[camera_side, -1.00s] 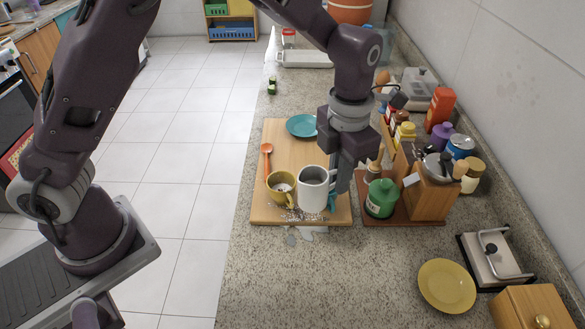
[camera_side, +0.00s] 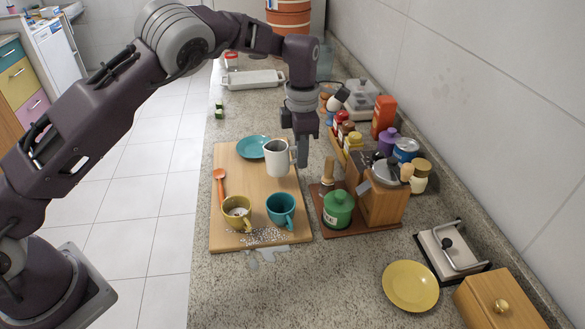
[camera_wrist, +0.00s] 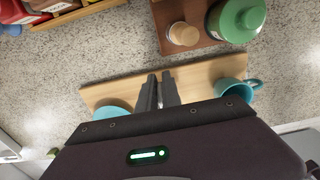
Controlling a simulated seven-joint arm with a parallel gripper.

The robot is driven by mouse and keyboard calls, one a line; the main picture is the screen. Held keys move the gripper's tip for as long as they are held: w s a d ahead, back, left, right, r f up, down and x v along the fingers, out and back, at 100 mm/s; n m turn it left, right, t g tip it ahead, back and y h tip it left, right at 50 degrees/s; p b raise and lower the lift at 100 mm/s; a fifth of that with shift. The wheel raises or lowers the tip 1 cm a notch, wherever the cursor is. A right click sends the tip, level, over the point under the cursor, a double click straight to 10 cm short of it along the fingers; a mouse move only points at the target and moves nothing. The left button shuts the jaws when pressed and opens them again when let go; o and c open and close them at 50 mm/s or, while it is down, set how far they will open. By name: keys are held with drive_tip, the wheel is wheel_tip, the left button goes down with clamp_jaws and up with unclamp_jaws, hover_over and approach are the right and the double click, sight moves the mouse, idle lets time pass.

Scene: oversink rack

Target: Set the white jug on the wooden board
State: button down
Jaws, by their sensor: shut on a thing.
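The white jug (camera_side: 277,160) is upright in the side view, over the back right part of the wooden board (camera_side: 246,180). I cannot tell whether its base touches the board. My gripper (camera_side: 302,153) is at the jug's right side, shut on its handle. In the wrist view my fingers (camera_wrist: 158,92) point over the board (camera_wrist: 208,75); the jug is hidden there behind my gripper body.
On the board are a teal plate (camera_side: 251,147) behind left of the jug, a yellow mug (camera_side: 236,212), a teal mug (camera_side: 281,210) and an orange spoon (camera_side: 220,182). A green jar (camera_side: 338,210) stands right of it. The board's middle is clear.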

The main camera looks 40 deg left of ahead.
drive_tip(key=shift+f, duration=1.75)
drive_tip(key=shift+f, duration=0.1)
drive_tip(key=c, duration=1.5)
unclamp_jaws()
drive_tip(key=shift+c, duration=0.2)
wheel_tip(320, 180, up, 12)
drive_tip(key=shift+r, duration=0.2)
